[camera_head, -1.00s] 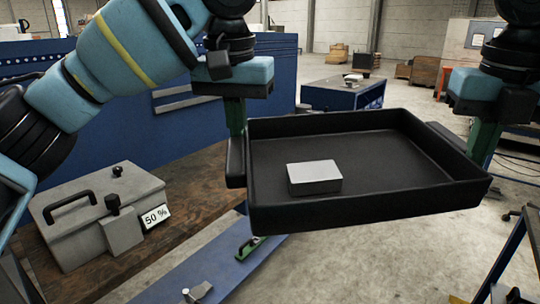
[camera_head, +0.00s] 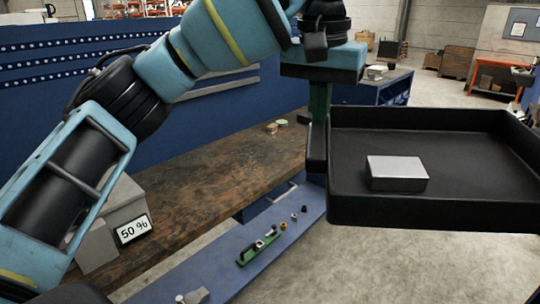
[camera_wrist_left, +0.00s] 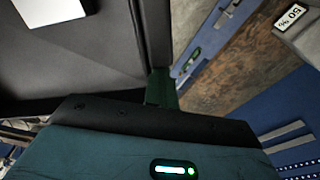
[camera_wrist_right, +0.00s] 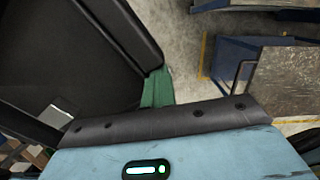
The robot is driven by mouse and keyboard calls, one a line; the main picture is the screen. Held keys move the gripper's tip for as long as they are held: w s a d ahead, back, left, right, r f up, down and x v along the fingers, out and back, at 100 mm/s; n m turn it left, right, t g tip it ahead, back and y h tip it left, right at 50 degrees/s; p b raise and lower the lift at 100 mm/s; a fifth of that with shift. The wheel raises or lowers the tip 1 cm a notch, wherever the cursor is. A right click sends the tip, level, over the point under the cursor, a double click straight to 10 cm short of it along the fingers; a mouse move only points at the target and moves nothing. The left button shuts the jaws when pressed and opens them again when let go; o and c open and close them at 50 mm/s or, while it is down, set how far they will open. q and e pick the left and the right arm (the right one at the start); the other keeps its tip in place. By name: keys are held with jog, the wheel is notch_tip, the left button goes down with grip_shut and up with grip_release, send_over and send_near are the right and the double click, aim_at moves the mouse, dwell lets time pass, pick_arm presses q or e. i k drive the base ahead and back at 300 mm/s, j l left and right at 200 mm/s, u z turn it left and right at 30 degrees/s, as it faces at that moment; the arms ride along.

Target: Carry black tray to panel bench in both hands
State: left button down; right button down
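The black tray (camera_head: 440,215) hangs in the air at the right of the head view, roughly level, its right end cut off by the frame. A silver block (camera_head: 398,173) lies flat inside it. My left gripper (camera_head: 319,112) is shut on the tray's left handle, with its green fingers pointing down; the tray also fills the left of the left wrist view (camera_wrist_left: 110,70). My right gripper (camera_wrist_right: 157,90) is out of the head view; in the right wrist view its green fingers are at the tray's other end, seemingly shut on that handle, which is largely hidden.
A wooden workbench (camera_head: 200,190) with a grey box marked 50 % (camera_head: 105,235) is at left. A blue ledge (camera_head: 245,275) along its front holds a green tool (camera_head: 258,246) and small parts. Another wooden-topped bench (camera_wrist_right: 285,85) shows in the right wrist view. Concrete floor is open beneath the tray.

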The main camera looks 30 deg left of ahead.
aim_at(248, 160)
jog(key=i+j+z, duration=0.1)
jog(key=i+z, duration=0.25)
jog(key=i, duration=1.4)
jog(key=u, duration=2.3)
